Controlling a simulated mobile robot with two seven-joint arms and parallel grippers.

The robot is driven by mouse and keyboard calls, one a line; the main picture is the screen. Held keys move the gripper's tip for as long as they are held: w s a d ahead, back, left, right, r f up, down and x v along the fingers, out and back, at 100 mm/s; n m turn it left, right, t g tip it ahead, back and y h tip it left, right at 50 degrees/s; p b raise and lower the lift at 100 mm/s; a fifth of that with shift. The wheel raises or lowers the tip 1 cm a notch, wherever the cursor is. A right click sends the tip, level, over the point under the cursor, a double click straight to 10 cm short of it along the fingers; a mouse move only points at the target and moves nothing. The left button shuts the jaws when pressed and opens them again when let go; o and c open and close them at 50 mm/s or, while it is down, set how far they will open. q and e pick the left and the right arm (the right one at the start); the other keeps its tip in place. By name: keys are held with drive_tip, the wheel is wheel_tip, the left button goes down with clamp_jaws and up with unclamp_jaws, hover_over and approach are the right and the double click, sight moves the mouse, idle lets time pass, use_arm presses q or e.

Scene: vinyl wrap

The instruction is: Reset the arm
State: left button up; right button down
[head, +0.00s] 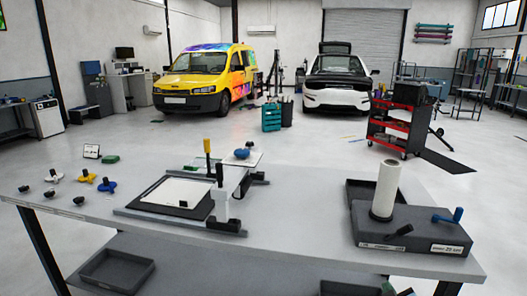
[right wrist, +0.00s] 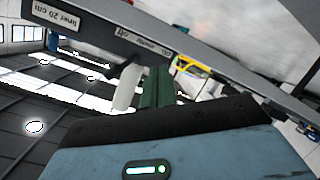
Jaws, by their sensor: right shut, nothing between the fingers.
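My right gripper shows in the right wrist view as green fingers (right wrist: 157,86), shut with nothing between them. It is close to the table's front edge, which crosses that view at a tilt with its labels upside down. In the head view only a small green and dark part of it (head: 389,288) shows at the bottom, below the table edge. My left gripper is in neither view.
The grey table (head: 300,235) carries a fixture with a white sheet (head: 180,192), several knobs (head: 106,185) at left, and a dark box (head: 425,225) with a white roll (head: 385,190) at right. A dark tray (head: 115,268) is below. Vehicles stand far behind.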

drive_tip(key=s+a+f+g+y, duration=0.1)
drive_tip(key=s+a+f+y, duration=0.15)
drive_tip(key=s+f, duration=0.5)
drive_tip(key=s+a+f+g+y, duration=0.1)
drive_tip(key=s+a+f+g, duration=0.1)
drive_tip(key=s+a+f, duration=0.5)
drive_tip(key=s+a+f+m+g+y, duration=0.1)
drive_tip(key=s+a+f, duration=0.1)
drive_tip(key=s, duration=0.9)
drive_tip(key=s+a+f+m+g+y, duration=0.1)
drive_tip(key=s+a+f+m, duration=0.1)
drive_tip(key=s, duration=1)
drive_tip(key=shift+s+f+g, duration=0.3)
drive_tip(key=shift+f, duration=0.15)
